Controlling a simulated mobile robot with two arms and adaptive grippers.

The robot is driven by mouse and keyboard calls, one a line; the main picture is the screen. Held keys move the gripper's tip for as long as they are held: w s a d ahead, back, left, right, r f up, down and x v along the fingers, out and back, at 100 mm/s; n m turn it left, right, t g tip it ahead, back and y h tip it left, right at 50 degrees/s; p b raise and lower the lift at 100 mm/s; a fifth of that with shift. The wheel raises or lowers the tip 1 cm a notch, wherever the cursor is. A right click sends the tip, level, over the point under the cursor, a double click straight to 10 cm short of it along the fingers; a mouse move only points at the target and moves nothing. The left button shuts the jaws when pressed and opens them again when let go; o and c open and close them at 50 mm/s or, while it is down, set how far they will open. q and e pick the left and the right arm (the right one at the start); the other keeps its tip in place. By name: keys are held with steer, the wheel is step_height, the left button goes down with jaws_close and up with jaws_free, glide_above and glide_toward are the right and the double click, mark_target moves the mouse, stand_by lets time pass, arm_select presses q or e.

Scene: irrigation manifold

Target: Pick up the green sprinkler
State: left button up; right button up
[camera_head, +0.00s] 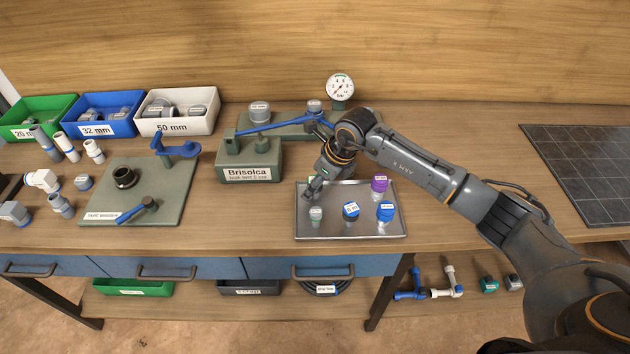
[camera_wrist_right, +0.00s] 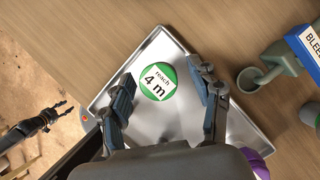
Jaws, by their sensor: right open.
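The green sprinkler (camera_wrist_right: 158,82) has a round green top with a white label reading "reach 4 m". It stands on the metal tray (camera_head: 330,234) near its back left corner. In the head view it is mostly hidden behind my right gripper (camera_head: 314,189). In the right wrist view, my right gripper (camera_wrist_right: 168,88) is open, with one finger on each side of the green top and visible gaps to it. My left gripper (camera_wrist_right: 60,110) hangs at the left of the right wrist view, beyond the table edge, its fingers apart and empty.
The Brisolca block (camera_head: 249,161) stands left of the tray. A gauge (camera_head: 340,87) stands behind. Bare table lies right of the tray.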

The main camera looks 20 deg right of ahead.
steer(key=shift+w+a+f, duration=0.15)
steer(key=shift+f, duration=0.35)
steer(key=c, duration=1.3)
steer(key=shift+o, duration=0.2)
steer(key=shift+r, duration=0.1)
